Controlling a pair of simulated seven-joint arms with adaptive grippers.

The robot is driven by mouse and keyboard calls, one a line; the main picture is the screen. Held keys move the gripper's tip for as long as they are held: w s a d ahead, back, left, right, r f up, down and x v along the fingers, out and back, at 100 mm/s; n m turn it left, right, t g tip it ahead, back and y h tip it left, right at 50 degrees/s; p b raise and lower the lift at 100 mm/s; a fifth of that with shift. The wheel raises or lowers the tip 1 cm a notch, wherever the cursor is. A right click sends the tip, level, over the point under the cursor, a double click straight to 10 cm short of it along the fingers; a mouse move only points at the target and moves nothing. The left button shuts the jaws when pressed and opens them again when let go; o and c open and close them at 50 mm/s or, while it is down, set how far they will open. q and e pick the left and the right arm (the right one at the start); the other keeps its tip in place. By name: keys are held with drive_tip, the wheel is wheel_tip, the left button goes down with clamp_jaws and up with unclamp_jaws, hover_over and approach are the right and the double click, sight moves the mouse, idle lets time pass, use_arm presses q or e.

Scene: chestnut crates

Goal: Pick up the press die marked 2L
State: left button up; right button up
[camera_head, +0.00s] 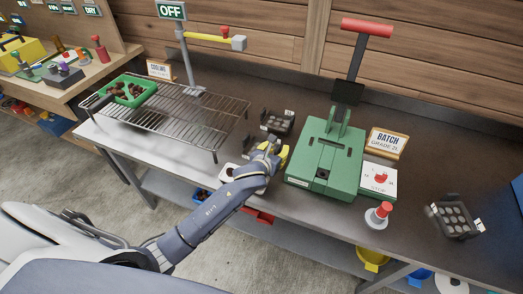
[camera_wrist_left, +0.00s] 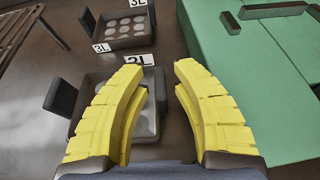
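The press die marked 2L (camera_wrist_left: 98,80) is a dark tray with pale round cavities and an upright dark grip at its left. It lies on the grey bench under my left gripper (camera_wrist_left: 158,72) in the wrist view, partly hidden by the fingers. In the head view my left gripper (camera_head: 276,152) is just left of the green press and mostly covers this die. A similar die marked 3L (camera_wrist_left: 125,28) lies just beyond it. My right gripper is not in view.
The green press (camera_head: 325,160) stands close to the right of my left gripper. A wire cooling rack (camera_head: 185,115) with a green tray (camera_head: 127,90) is at left. Another dark die (camera_head: 455,218) and a red-topped tool (camera_head: 378,213) are at right.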

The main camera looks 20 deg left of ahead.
use_arm(q)
clamp_jaws()
drive_tip(key=shift+r, duration=0.1)
idle(0.4)
